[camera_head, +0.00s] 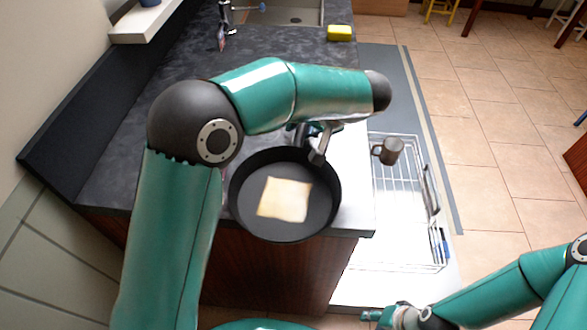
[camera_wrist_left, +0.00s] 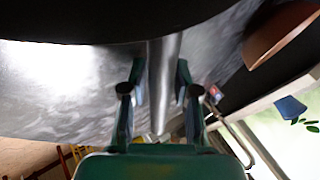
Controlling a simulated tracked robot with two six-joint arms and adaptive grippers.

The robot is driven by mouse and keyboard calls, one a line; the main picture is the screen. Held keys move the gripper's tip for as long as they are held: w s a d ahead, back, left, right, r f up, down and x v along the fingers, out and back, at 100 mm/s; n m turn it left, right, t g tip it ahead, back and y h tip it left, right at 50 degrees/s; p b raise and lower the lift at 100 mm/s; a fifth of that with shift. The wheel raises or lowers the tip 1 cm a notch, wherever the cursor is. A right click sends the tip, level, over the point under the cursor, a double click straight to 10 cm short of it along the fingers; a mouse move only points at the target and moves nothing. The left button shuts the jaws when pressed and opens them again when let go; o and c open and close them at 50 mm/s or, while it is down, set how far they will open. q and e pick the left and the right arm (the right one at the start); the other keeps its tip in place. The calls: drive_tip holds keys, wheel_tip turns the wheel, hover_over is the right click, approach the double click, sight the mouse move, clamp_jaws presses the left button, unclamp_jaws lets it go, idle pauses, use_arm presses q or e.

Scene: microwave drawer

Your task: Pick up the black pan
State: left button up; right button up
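The black pan (camera_head: 246,205) is in the middle of the head view, by the counter's front edge, with a pale square slice (camera_head: 285,199) in it. Its dark body (camera_wrist_left: 70,20) fills the top of the left wrist view. In the head view my left gripper (camera_head: 318,148) is at the pan's far side, partly hidden under my arm. My right gripper (camera_head: 372,315) is at the bottom edge, away from the pan; its fingers are too small to read.
The dark counter (camera_head: 170,110) runs back to a sink (camera_head: 290,14) and a yellow sponge (camera_head: 339,33). To the right is a pulled-out wire rack (camera_head: 400,235) with a dark mug (camera_head: 391,150) at it. Tiled floor (camera_head: 500,170) lies open beyond the rack.

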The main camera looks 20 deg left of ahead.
use_arm(q)
clamp_jaws()
drive_tip(key=shift+r, duration=0.15)
idle(0.4)
